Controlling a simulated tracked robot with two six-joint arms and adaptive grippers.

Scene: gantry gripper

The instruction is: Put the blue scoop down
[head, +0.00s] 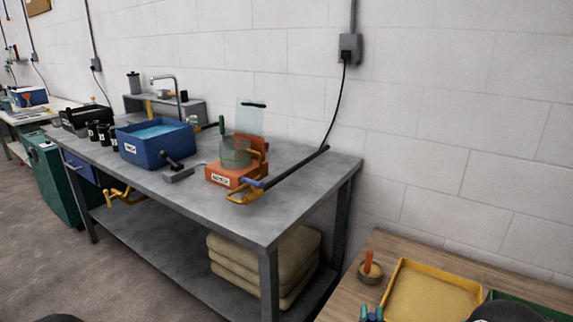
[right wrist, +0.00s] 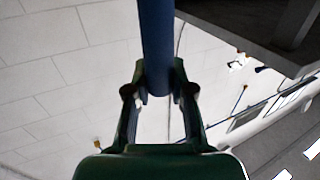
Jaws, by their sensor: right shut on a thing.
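In the right wrist view, my right gripper (right wrist: 160,95) is shut on a long blue bar, which I take to be the handle of the blue scoop (right wrist: 157,42). The bar runs from between the fingers up to the top edge of the picture. The scoop's far end is outside this view, and I cannot pick the scoop out in the head view. No surface shows touching the part of the scoop I see. My left gripper cannot be made out in the head view.
A grey workbench (head: 287,208) carries a blue bin (head: 154,151) and an orange fixture (head: 225,178) with a clear vessel. At the lower right, a wooden table (head: 346,291) holds a yellow tray (head: 402,268) and a small pot with an orange handle (head: 369,262).

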